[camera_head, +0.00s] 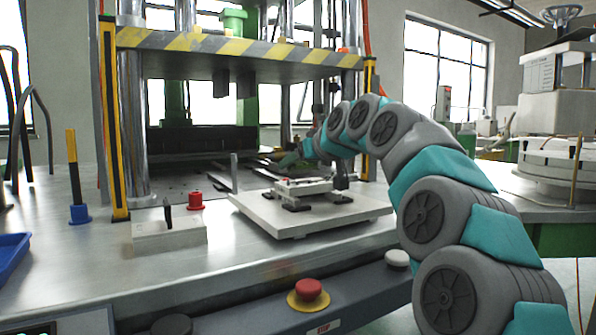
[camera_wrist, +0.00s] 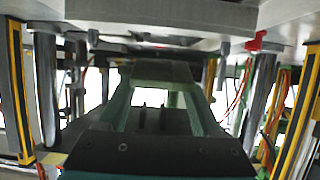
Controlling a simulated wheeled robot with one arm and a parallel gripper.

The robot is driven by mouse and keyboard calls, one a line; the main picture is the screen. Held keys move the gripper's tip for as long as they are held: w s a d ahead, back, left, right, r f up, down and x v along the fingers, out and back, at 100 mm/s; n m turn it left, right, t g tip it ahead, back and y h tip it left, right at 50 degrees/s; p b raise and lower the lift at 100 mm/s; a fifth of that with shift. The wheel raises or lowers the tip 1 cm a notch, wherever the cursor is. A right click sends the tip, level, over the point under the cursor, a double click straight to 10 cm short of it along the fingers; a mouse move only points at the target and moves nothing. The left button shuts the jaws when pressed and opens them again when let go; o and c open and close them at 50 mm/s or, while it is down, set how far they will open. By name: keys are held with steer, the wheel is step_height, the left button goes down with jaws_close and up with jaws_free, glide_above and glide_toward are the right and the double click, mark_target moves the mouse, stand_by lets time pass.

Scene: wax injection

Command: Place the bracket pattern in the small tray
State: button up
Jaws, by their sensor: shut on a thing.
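My gripper (camera_head: 303,152) reaches in between the plates of the press, from the right in the head view. It is small and partly hidden there by my arm. In the wrist view my gripper (camera_wrist: 158,100) is shut on a green piece (camera_wrist: 160,72), which I take to be the bracket pattern. Its outline is hard to separate from the fingers. A green shape (camera_head: 288,159) shows at the gripper's end in the head view. A blue tray (camera_head: 13,254), probably the small tray, is cut off at the left edge, well away from my gripper.
A pale plate (camera_head: 240,205) with a metal fixture (camera_head: 303,187) lies in front of the press. The striped upper plate (camera_head: 250,50) hangs above my gripper, with posts (camera_head: 130,120) beside it. A block (camera_head: 168,235) and a red button (camera_head: 308,290) are nearer.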

steer(key=shift+f, duration=0.9)
steer(key=o, duration=1.3)
steer(key=shift+o, duration=0.2)
